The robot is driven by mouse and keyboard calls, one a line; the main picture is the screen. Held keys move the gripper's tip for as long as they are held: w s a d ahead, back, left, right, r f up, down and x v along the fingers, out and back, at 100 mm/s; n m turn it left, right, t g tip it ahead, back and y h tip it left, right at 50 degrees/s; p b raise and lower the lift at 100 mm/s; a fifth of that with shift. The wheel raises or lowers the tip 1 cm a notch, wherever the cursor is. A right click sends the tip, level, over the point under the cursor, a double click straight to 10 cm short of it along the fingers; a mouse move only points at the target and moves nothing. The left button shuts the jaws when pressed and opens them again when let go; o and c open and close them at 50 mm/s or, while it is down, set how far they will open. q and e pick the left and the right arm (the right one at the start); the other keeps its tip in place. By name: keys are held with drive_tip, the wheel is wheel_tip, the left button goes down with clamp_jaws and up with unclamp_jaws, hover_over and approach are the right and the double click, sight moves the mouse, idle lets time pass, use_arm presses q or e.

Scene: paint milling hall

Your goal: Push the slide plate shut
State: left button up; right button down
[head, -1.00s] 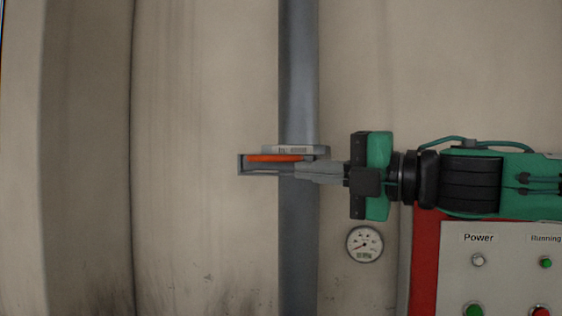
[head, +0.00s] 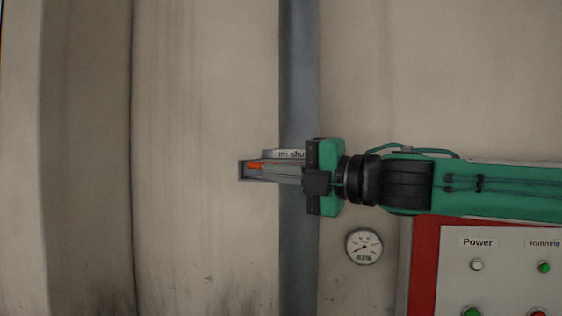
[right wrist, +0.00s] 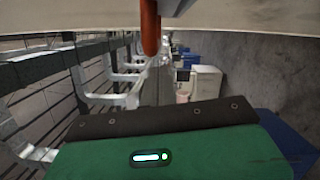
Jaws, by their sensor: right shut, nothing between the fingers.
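The slide plate unit sits across the grey vertical pipe (head: 299,80) in the head view. Its grey frame (head: 241,171) sticks out to the left of the pipe. An orange bar (head: 254,165) shows inside the frame; its right part is hidden behind my right gripper (head: 267,173). That gripper is shut and empty, its fingers pointing left in front of the frame; contact cannot be told. In the right wrist view an orange rod end (right wrist: 150,30) hangs below a grey edge. My left gripper is out of view.
A label (head: 291,154) on the unit is partly covered by my gripper. A round gauge (head: 364,246) is below right. A red-edged control panel (head: 425,270) with lamps and buttons stands under my right arm. The wall left of the frame is clear.

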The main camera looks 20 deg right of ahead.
drive_tip(key=shift+w+d+r, duration=0.1)
drive_tip(key=shift+w+d, duration=0.3)
drive_tip(key=shift+w, duration=0.1)
drive_tip(key=w+d, duration=0.2)
drive_tip(key=w, duration=0.1)
drive_tip(key=w+d, duration=0.2)
drive_tip(key=w, duration=0.2)
drive_tip(key=w+d, duration=0.3)
drive_tip(key=shift+w+b, duration=0.2)
drive_tip(key=shift+b, duration=0.2)
drive_tip(key=shift+s, duration=0.1)
